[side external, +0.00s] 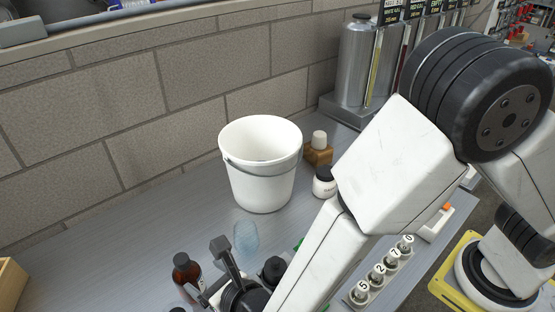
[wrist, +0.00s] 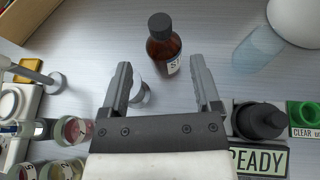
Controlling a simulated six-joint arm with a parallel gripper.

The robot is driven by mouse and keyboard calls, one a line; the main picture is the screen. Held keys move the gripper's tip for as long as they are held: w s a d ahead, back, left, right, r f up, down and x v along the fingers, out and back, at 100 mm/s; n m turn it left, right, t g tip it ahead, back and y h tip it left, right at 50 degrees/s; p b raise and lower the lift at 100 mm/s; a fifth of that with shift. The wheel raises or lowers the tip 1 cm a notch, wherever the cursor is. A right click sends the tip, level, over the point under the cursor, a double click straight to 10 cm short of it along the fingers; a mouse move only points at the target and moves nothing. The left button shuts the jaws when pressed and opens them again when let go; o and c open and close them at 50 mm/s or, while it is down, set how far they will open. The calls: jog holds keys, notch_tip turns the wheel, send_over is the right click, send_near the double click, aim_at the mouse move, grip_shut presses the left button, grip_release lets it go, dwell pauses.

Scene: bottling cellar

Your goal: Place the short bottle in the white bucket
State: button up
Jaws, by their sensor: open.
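A small brown bottle (side external: 187,272) with a black cap stands upright on the grey bench, at the lower middle of the side view. In the wrist view the bottle (wrist: 164,52) shows a pale label, of which I read only an S. My gripper (side external: 205,267) is open and empty. In the wrist view my gripper (wrist: 161,66) has its fingertips on either side of the near end of the bottle, with gaps on both sides. The white bucket (side external: 262,178) stands upright by the wall; its edge shows in the wrist view (wrist: 298,18).
A bluish clear cup (side external: 245,238) stands between gripper and bucket. A black-topped item (wrist: 259,121) sits by a READY sign. A small clear item (wrist: 140,93) lies between my fingers.

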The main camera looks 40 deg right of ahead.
dwell(0.6)
jog(key=w+d+r+m+g+h, duration=0.15)
jog(key=d+m+g+h, duration=0.45)
jog(key=d+m, duration=0.95)
jog(key=s+d+r+m+g+y, duration=0.1)
jog(key=s+d+m+g+y, duration=0.1)
jog(key=d+m, duration=0.7)
jog(key=s+d+r+m+g+y, duration=0.2)
jog(key=s+d+m, duration=0.3)
jog(key=d+m, duration=0.5)
jog(key=m, duration=0.3)
jog(key=shift+g, duration=0.3)
jog(key=shift+o, duration=0.4)
jog(key=shift+s, duration=0.1)
